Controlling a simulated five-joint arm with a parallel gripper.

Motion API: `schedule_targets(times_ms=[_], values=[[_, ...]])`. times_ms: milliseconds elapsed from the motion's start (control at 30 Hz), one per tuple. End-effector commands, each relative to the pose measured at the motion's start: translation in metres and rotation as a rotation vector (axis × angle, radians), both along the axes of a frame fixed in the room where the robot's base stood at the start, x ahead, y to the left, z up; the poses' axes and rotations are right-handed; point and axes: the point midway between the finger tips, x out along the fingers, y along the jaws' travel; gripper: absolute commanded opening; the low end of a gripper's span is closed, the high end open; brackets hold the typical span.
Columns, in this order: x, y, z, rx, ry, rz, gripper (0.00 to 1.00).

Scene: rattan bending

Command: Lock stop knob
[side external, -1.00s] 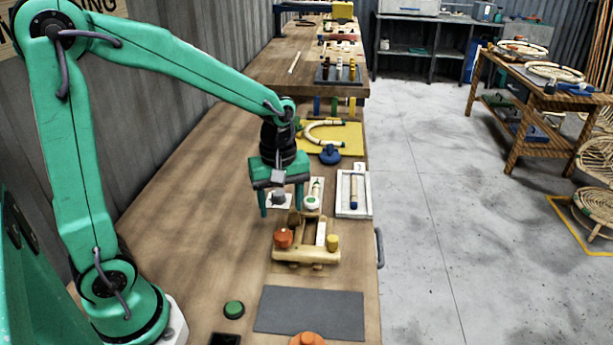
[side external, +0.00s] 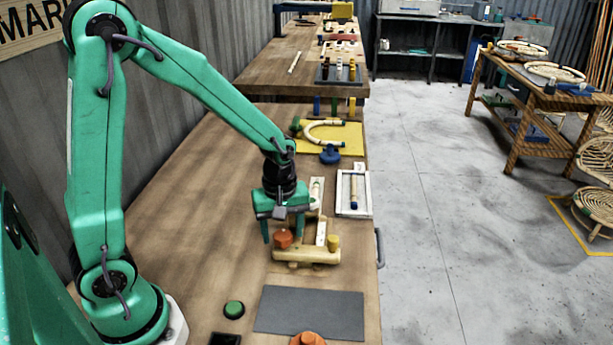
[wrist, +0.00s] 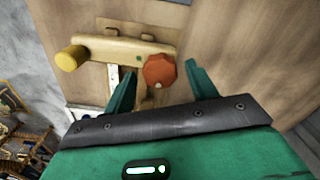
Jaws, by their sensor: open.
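An orange-red faceted knob (side external: 283,240) sits at the left end of a pale wooden jig (side external: 306,255) on the bench. It also shows in the wrist view (wrist: 159,71), with the jig (wrist: 115,47) beyond it. My gripper (side external: 282,232) points down at the knob. In the wrist view my open gripper (wrist: 159,68) has one finger on each side of the knob, with a gap visible on both sides. Its exact height above the knob is hard to tell. A yellow knob (side external: 333,243) stands at the jig's other end and also shows in the wrist view (wrist: 70,58).
A grey mat (side external: 310,312), a green button (side external: 234,309) and an orange round part (side external: 307,339) lie nearer the camera. A white tray (side external: 354,193), a blue knob (side external: 330,154) and a yellow board (side external: 350,140) lie behind the jig. The bench's left side is clear.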

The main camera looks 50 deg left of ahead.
Motion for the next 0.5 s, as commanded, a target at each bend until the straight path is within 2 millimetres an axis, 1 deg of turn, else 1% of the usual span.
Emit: schedule_targets(times_ms=[100,333,467,500], values=[[-0.0002,0.0000,-0.0030,0.000,0.000,0.000,0.57],[-0.0001,-0.0001,-0.0031,0.000,0.000,0.000,0.57],[-0.0001,-0.0001,-0.0029,0.000,0.000,0.000,0.32],[-0.0001,-0.0001,-0.0029,0.000,0.000,0.000,0.24]])
